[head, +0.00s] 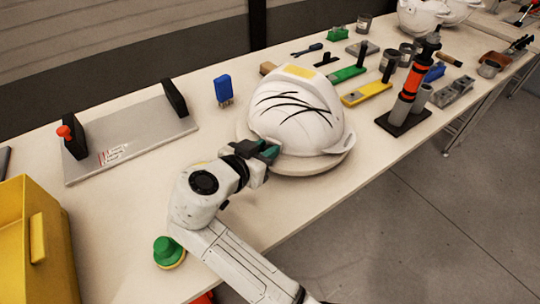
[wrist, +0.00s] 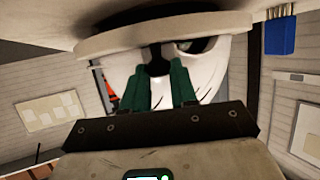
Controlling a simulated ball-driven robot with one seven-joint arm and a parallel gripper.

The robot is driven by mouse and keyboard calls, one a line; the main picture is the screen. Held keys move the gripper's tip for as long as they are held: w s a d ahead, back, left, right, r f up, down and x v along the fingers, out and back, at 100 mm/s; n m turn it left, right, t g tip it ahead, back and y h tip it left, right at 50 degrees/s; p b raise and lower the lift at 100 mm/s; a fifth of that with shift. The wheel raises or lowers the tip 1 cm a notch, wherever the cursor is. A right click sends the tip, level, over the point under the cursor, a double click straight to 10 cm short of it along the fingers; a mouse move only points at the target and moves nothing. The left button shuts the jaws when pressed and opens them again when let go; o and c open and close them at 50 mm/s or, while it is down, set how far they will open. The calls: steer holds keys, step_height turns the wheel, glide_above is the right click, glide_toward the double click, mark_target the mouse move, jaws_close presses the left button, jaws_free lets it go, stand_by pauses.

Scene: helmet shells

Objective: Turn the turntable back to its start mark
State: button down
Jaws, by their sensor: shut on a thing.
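The turntable (head: 310,164) is a pale round disc on the bench, with a white helmet shell (head: 297,115) on it. The shell has black curved lines and a yellow patch on top. My gripper (head: 268,153) is at the near left rim of the turntable, beside the shell. In the wrist view, the green-padded fingers of my gripper (wrist: 162,82) are shut on a dark piece (wrist: 155,58) at the rim of the turntable (wrist: 205,32). It looks like a turntable handle, mostly hidden by the fingers. I cannot make out the start mark.
A blue brush-like block (head: 223,89) stands behind left. A grey plate with black uprights (head: 130,135) lies further left. Several tools and a black-and-orange upright tool (head: 412,85) are at right.

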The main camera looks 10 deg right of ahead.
steer(key=shift+w+a+f+m+g, duration=0.1)
steer(key=shift+w+a+m+g, duration=0.1)
steer(key=shift+w+m+g, duration=0.1)
stand_by(0.4)
steer(key=c, duration=0.9)
jaws_free()
steer(key=shift+c, duration=0.2)
steer(key=shift+s+a, duration=0.1)
steer(key=v, duration=1)
steer(key=shift+a, duration=0.3)
steer(key=shift+s, duration=0.15)
steer(key=shift+c, duration=0.4)
